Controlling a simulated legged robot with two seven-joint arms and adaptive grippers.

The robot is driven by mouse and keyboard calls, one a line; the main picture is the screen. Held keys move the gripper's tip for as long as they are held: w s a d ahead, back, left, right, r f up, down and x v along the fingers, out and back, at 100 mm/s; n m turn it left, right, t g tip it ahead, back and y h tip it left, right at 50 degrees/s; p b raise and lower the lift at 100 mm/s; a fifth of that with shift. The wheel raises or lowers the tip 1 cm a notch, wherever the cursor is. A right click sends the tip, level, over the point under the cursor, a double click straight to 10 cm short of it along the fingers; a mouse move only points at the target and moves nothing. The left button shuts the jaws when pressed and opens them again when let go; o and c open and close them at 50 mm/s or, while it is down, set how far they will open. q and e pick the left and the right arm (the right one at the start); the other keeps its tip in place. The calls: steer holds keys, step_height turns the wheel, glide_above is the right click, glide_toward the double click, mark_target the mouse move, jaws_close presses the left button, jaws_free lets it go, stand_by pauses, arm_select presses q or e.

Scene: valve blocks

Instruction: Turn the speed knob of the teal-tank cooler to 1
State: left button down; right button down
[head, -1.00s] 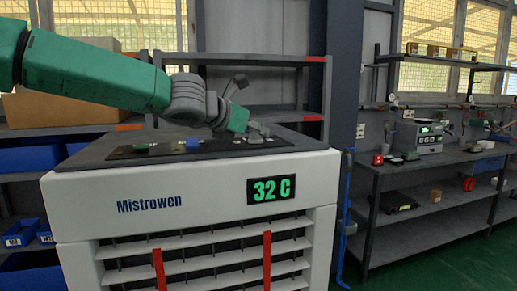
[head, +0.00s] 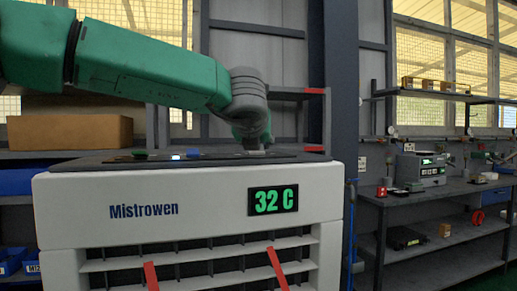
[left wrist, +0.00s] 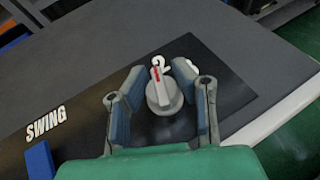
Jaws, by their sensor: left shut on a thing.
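The cooler (head: 75,225) is white with a dark top panel, the name Mistrowen and a green display (head: 272,200) reading 32 C. No teal tank shows. In the left wrist view, a round grey knob (left wrist: 164,98) has a red pointer mark aimed at a white 2. Another white mark beside it is partly hidden by a finger. My left gripper (left wrist: 160,72) has its blue-grey fingers on both sides of this knob and is shut on it. In the head view, the left gripper (head: 254,146) points down at the panel's right part. My right gripper is not in view.
The panel also has a blue knob (head: 192,153), a green part (head: 140,153) and a SWING label (left wrist: 46,124). Red ribbons (head: 151,277) hang slanted at the front louvres. A cardboard box (head: 70,132) is behind. A workbench (head: 420,205) stands at the right.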

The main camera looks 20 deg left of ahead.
arm_select(q)
steer(key=shift+d+f, duration=0.1)
steer(key=shift+f, duration=0.35)
steer(key=c, duration=1.2)
jaws_free()
steer(key=shift+s, duration=0.1)
steer(key=shift+r, duration=0.3)
